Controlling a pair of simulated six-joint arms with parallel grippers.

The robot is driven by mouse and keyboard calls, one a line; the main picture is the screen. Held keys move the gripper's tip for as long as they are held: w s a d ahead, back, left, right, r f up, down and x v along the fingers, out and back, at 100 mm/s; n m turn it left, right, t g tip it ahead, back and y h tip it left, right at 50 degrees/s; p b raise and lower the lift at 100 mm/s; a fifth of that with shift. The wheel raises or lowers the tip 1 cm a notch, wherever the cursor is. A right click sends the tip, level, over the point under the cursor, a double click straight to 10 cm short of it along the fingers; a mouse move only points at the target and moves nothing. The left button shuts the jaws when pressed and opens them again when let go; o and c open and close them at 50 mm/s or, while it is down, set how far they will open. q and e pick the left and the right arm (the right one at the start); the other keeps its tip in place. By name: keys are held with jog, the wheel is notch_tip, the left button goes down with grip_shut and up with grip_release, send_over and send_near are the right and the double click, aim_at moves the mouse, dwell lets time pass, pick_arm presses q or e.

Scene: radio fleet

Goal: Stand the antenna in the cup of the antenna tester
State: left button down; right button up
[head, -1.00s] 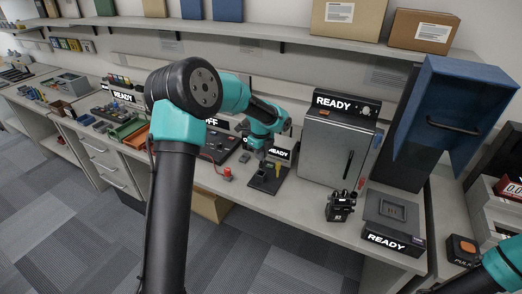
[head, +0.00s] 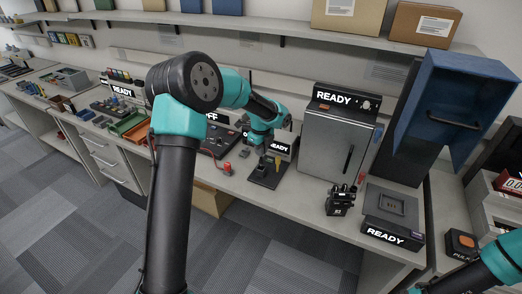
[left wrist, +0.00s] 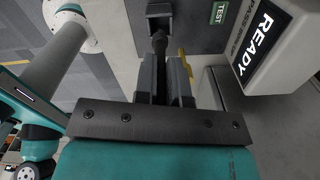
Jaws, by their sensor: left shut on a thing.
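The antenna tester is a dark base (head: 266,174) on the bench with a lit READY display (head: 280,147). In the left wrist view its TEST plate (left wrist: 205,35) and READY display (left wrist: 257,42) show close up. My left gripper (left wrist: 162,65) is shut on the antenna (left wrist: 159,43), a thin dark rod at the top of the wrist view. The antenna's far end overlaps a dark ribbed part of the tester (left wrist: 160,12); I cannot tell whether it sits inside the cup. In the head view the gripper is small and partly hidden by the tester display. My right gripper is out of view.
A grey cabinet with a READY sign (head: 333,145) stands right of the tester. A red knob (head: 227,168) lies left of the tester. The bench front between tester and radio is clear.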

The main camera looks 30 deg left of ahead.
aim_at(261, 160)
pick_arm(q)
jog(key=shift+f, duration=2.25)
dwell(0.7)
jog(key=c, duration=1.1)
grip_release()
notch_tip(261, 160, up, 17)
jog(key=shift+r, duration=0.2)
